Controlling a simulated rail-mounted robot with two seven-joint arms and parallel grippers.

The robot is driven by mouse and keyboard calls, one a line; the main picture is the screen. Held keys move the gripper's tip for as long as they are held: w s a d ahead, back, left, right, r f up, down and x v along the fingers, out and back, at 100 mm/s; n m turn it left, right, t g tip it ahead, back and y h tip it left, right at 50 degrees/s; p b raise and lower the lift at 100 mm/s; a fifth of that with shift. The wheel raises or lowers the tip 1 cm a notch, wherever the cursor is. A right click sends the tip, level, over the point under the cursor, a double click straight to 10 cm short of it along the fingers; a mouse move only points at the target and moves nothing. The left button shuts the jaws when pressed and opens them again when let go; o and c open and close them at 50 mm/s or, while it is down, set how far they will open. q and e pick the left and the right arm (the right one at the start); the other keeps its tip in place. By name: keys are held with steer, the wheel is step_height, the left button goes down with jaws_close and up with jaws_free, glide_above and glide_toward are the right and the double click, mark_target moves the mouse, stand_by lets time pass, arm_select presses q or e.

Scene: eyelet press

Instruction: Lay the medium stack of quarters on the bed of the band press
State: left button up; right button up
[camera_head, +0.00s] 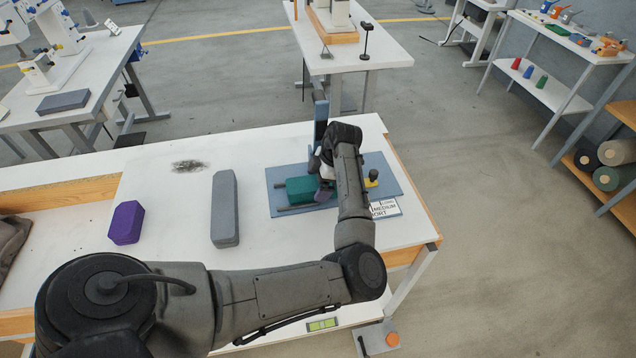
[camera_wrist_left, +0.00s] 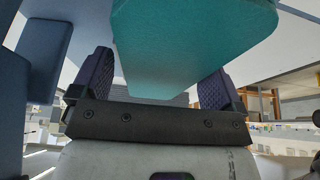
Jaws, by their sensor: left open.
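The teal stack (camera_head: 301,190) looks mid-sized beside the grey and purple ones. It lies over the blue press base (camera_head: 283,173), at the left side of my left gripper (camera_head: 324,184). The gripper is largely hidden by its own arm; a purple fingertip shows at the stack's right end. In the left wrist view the teal stack (camera_wrist_left: 190,40) fills the upper middle, and the open fingers of the left gripper (camera_wrist_left: 155,85) stand on either side of it. Whether they touch it, and how it rests on the bed, I cannot tell. My right gripper is out of view.
A long grey stack (camera_head: 225,208) and a short purple stack (camera_head: 126,222) lie on the white table (camera_head: 170,262) to the left. The blue press column (camera_head: 320,118) rises behind the gripper. A size card (camera_head: 384,208) lies at the base's front right. The table between purple and grey is clear.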

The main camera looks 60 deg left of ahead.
arm_select(q)
steer(key=p+v, duration=0.1)
steer(key=v, duration=0.9)
steer(key=shift+p, duration=0.4)
steer(key=shift+v, duration=0.9)
steer(key=shift+a, duration=0.1)
